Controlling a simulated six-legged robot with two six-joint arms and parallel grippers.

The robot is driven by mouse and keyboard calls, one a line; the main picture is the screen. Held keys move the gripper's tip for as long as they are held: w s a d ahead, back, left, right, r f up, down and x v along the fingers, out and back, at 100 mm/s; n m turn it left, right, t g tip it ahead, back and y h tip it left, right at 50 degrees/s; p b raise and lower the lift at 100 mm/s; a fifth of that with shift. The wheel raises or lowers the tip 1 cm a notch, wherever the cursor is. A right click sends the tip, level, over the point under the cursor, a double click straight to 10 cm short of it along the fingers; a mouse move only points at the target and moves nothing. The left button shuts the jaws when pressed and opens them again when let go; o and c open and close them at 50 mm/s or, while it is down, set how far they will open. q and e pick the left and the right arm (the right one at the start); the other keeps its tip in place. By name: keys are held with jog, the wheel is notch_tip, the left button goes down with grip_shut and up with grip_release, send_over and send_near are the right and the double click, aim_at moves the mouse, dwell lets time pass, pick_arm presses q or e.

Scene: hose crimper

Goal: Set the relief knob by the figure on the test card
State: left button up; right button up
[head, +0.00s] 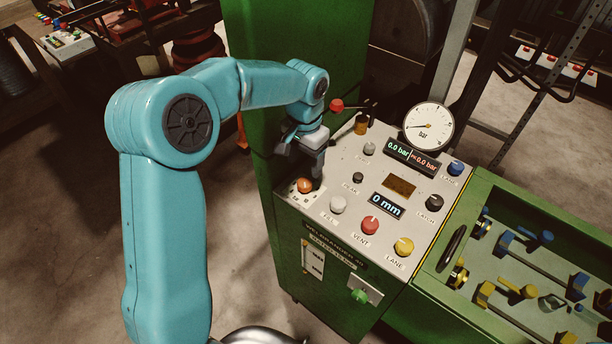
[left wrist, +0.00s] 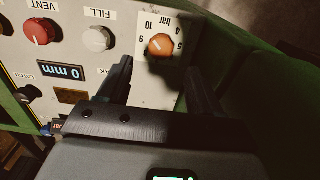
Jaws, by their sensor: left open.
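The relief knob, an orange dial (head: 304,185) with a white pointer line, sits at the near left corner of the grey panel. It also shows in the left wrist view (left wrist: 160,45), inside a printed bar scale. My left gripper (head: 315,175) is above the panel beside this knob. In the left wrist view the left gripper's (left wrist: 159,68) two dark fingers are apart, with the knob seen beyond and between their tips, not gripped. My right gripper is not in view.
The panel carries a white fill knob (head: 338,204), a red vent knob (head: 370,225), a yellow lane knob (head: 403,246) and a round gauge (head: 429,127). The small display (head: 387,205) reads 0 mm; the bar display (head: 411,157) reads 0.0. A green tray (head: 432,285) adjoins at right.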

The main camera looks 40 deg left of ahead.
aim_at(305, 181)
pick_arm(q)
notch_tip(305, 181, down, 7)
jog(key=shift+w+r+p, duration=0.1)
jog(key=shift+p, duration=0.3)
jog(key=shift+a, duration=0.1)
jog(key=c, duration=1.1)
